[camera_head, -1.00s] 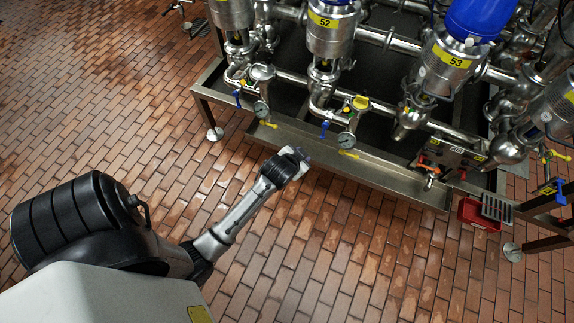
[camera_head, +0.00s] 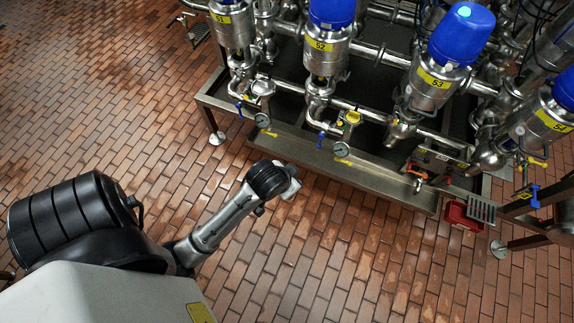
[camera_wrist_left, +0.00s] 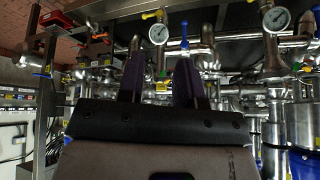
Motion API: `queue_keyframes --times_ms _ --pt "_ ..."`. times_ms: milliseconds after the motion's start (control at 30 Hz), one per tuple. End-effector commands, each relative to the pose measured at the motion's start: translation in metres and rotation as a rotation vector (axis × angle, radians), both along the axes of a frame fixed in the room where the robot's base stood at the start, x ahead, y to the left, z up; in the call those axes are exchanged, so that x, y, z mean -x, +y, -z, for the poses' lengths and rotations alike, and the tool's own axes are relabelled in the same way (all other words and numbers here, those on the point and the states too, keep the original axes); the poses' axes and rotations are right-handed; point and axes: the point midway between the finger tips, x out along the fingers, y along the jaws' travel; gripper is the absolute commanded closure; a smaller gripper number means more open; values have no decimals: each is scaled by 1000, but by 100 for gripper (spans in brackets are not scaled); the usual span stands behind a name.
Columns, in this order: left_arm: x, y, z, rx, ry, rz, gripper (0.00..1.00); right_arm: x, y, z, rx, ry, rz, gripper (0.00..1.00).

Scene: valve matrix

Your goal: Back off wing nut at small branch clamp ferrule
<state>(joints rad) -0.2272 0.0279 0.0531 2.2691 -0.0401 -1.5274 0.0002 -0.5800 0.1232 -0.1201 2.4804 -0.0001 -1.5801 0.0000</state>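Small branches with valves and gauges line the front of the steel pipe rack. One gauge (camera_head: 341,148) under the unit marked 52 has a blue handle (camera_head: 321,140) beside it; another gauge (camera_head: 262,120) is to its left. I cannot pick out the clamp ferrule or its wing nut at this size. My left gripper (camera_head: 291,183) is in front of the rack's front edge, apart from it, over the floor. In the left wrist view its two dark fingers (camera_wrist_left: 157,66) stand apart with nothing between them. A gauge (camera_wrist_left: 160,33) and blue handle (camera_wrist_left: 184,44) appear beyond them. My right gripper is not in view.
The rack's steel tray edge (camera_head: 350,178) runs between my left gripper and the branches. A red box (camera_head: 462,214) hangs at the right end by a grating (camera_head: 483,209). Brick floor (camera_head: 130,110) is open to the left. Large pipes and blue-topped valves (camera_head: 463,35) crowd the rack.

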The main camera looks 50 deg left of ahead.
Motion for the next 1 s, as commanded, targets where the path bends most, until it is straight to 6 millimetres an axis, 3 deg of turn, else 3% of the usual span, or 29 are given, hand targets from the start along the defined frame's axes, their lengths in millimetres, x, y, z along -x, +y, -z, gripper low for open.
queue_keyframes --times_ms 100,400,867,1000 --pt "7 -5 -21 3 8 17 67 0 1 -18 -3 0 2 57" --pt "17 -13 -40 10 19 42 67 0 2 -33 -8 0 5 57" --pt "19 -14 -42 12 20 47 67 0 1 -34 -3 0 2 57" --pt "16 -14 -35 12 13 47 67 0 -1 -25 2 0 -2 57"
